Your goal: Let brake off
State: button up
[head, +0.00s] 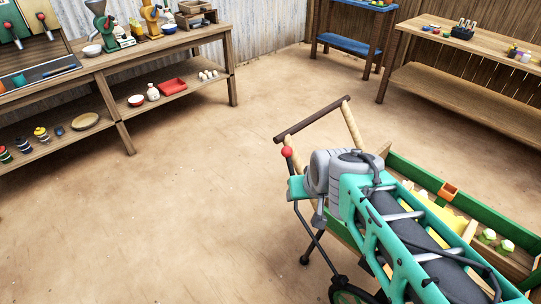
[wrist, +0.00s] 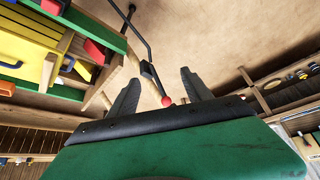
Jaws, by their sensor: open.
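The brake lever is a dark bent rod with a red ball knob (head: 287,152), standing beside the handle end of the green-sided cart (head: 403,168). In the wrist view the red knob (wrist: 167,101) shows between the two dark fingers of my gripper (wrist: 160,76), just above the black edge of my green hand. The fingers are apart, with nothing gripped. I cannot tell how deep the knob sits between them. In the head view my teal and grey arm covers part of the cart and the lever's middle, and hides the fingers.
The cart's dark wooden push bar (head: 312,119) rises behind the knob. A long bench (head: 165,48) with grinders and bowls stands at the left, another table (head: 470,42) at the right. The sandy floor between is clear.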

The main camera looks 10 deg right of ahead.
aim_at(288, 156)
jog(key=w+f+t+b, duration=0.4)
jog(key=w, duration=0.3)
jog(key=w+f+m+t+b, duration=0.1)
jog(key=w+f+t+b, duration=0.3)
jog(key=w, duration=0.4)
jog(key=w+d+f+m+t+b, duration=0.1)
jog(key=w+f+t+b, duration=0.3)
jog(key=w, duration=0.3)
jog(key=shift+w+d+f, duration=0.1)
jog(key=shift+w+f, duration=0.2)
jog(key=shift+f, duration=0.4)
jog(key=shift+w+r, duration=0.15)
jog(key=shift+w, duration=0.2)
jog(key=w, duration=0.6)
jog(key=shift+w, duration=0.4)
jog(key=shift+r, duration=0.1)
grip_shut()
